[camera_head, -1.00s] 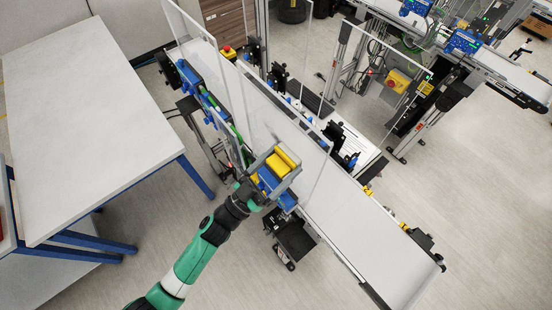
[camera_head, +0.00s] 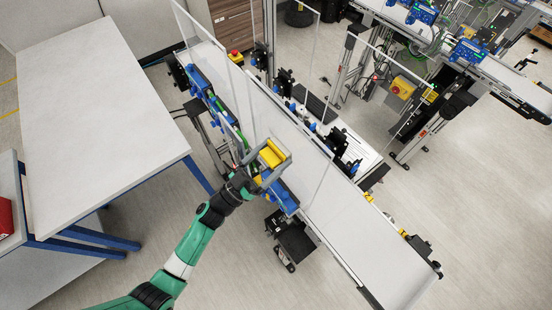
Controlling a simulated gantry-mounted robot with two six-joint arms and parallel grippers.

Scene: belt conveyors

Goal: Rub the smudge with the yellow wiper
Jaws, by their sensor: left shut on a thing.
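My left gripper (camera_head: 276,166) is over the near edge of the white conveyor belt (camera_head: 365,240), beside the clear panel. It is shut on the yellow wiper (camera_head: 270,154), whose yellow blocks show between the grey fingers. I cannot tell whether the wiper touches the belt or the panel. I cannot make out the smudge in this view. My right gripper is not in view.
Clear upright panels (camera_head: 318,178) stand along the belt. Blue and black sensor fittings (camera_head: 205,85) line its near side. A white table with blue legs (camera_head: 95,110) stands at left. A second conveyor (camera_head: 515,80) is at upper right. The belt's lower right stretch is clear.

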